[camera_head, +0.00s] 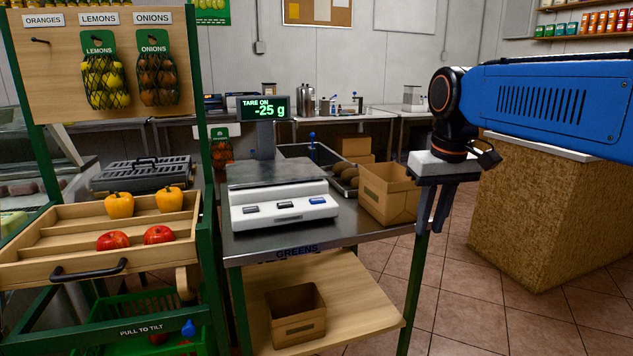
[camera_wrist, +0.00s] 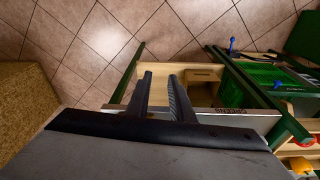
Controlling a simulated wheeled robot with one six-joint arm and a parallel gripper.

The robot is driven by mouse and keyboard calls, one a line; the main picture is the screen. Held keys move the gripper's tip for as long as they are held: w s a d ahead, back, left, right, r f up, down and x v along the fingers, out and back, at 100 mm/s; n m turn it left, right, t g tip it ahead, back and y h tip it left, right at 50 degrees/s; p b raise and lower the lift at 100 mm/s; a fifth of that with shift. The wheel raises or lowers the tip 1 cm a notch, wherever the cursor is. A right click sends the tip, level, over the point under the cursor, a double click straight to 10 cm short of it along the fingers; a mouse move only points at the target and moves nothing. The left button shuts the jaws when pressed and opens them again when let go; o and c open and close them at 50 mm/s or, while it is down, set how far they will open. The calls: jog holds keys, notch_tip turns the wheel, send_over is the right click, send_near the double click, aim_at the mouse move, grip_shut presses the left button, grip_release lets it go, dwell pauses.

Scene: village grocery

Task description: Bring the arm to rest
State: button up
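My gripper (camera_head: 430,229) hangs from the end of my blue arm at the right of the head view, with its fingers pointing down. It is beside the right edge of the metal table, near the cardboard box (camera_head: 389,194). In the wrist view my gripper (camera_wrist: 160,76) shows two dark fingers with a clear gap between them. It is open and nothing is held.
A scale (camera_head: 279,206) reading -25 g stands on the metal table (camera_head: 350,232). Left is a wooden rack (camera_head: 60,270) with peppers, apples and hanging nets of lemons and onions. A cork-sided counter (camera_head: 540,215) stands at right. Tiled floor (camera_head: 455,300) lies clear between.

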jog(key=s+d+f+m+t, duration=0.1)
jog(key=s+d+f, duration=0.2)
jog(key=s+f, duration=0.6)
jog(key=s+d+f+m+t, duration=0.1)
jog(key=s+d+f+t, duration=0.1)
jog(key=s+f, duration=0.7)
jog(key=shift+s+d+f, duration=0.3)
jog(key=shift+s+d, duration=0.2)
jog(key=shift+s, duration=0.1)
